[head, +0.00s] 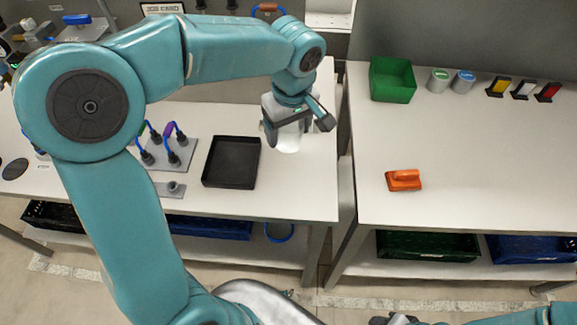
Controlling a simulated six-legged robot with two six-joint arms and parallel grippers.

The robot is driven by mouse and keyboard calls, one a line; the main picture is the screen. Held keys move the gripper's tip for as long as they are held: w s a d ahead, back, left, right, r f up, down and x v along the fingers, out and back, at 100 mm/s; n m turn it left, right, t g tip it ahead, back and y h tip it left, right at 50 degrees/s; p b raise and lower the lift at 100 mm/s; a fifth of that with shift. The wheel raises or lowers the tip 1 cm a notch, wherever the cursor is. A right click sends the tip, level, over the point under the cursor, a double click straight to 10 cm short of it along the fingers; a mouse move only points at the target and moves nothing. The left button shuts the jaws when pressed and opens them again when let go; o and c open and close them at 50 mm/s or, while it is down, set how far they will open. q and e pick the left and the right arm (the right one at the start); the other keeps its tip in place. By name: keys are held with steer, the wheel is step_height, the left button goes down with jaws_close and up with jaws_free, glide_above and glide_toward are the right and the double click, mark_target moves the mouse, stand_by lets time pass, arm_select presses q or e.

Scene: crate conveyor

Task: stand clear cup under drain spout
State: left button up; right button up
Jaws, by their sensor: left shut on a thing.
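My left gripper (288,131) reaches down from above to the right end of the left white table. It is shut on the clear cup (288,144), a pale see-through shape just below the fingers. The cup looks upright; whether its base touches the tabletop is hard to tell. I cannot make out the drain spout for certain; my left arm covers much of the back of the table. At the bottom edge, a dark end of my right arm (393,320) shows only in part, and its jaws cannot be read.
A black tray (231,184) lies left of the cup. Further left is a grey plate with coloured cable loops (173,155). Across a narrow gap, the right table holds a green bin (391,97), two cans (450,81) and an orange tool (403,181).

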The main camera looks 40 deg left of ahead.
arm_select(q)
step_height(320, 180, down, 13)
steer(key=shift+r, duration=0.15)
steer(key=shift+f+b, duration=0.2)
steer(key=shift+b, duration=0.1)
steer(key=o, duration=1.1)
steer(key=shift+r, duration=0.1)
